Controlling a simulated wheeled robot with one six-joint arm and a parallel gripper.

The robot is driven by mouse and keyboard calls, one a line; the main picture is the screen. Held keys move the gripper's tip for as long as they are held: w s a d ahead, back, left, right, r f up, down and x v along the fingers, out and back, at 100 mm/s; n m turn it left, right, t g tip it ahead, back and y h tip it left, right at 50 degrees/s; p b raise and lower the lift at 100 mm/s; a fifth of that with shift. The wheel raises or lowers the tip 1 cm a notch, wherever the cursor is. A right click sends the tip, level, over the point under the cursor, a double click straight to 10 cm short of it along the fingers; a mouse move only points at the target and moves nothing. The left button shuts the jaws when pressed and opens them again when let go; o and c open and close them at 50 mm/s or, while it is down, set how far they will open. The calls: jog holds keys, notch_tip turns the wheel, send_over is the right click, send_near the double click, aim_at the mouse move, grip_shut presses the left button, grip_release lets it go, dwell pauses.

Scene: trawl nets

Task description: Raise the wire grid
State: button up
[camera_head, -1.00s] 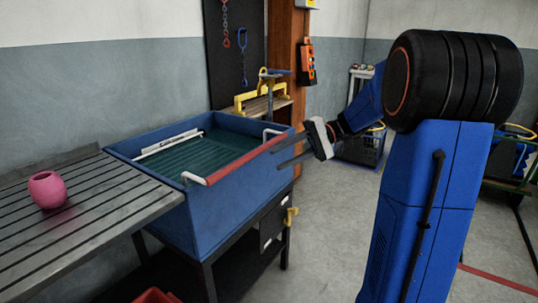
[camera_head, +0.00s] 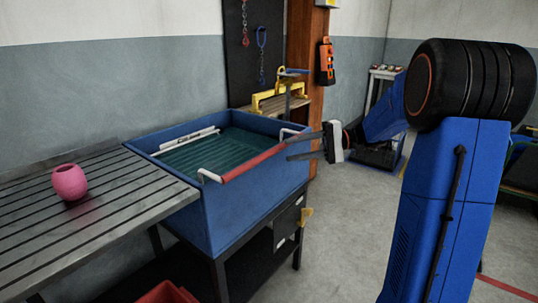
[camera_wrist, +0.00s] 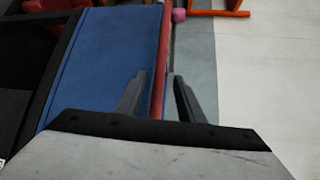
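The wire grid (camera_head: 205,151) looks dark green and lies inside the blue tub (camera_head: 232,203), below its rim. White brackets stand at its edges, and a red bar (camera_head: 252,164) runs along its near right side above the tub's edge. My gripper (camera_head: 288,149) is open and empty by the far right end of that bar. In the wrist view the two dark fingers (camera_wrist: 160,75) are apart, with the red bar (camera_wrist: 164,50) appearing in the gap between them. I cannot tell whether the fingertips reach down around it. The grid itself is hardly visible there.
A slatted metal table (camera_head: 95,215) with a pink pot (camera_head: 69,182) adjoins the tub at the left. A wooden bench (camera_head: 277,103) with yellow tools stands behind. An orange controller (camera_head: 326,62) hangs on a post. Open floor (camera_head: 345,235) lies right of the tub.

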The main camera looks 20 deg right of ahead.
aim_at(274, 153)
jog(key=a, duration=0.2)
jog(key=w+a, duration=0.1)
jog(key=a, duration=0.2)
jog(key=a+f, duration=0.1)
jog(key=a, duration=0.2)
jog(key=shift+w+a+f, duration=0.1)
jog(key=shift+w+a, duration=0.05)
jog(key=shift+a, duration=0.1)
grip_shut()
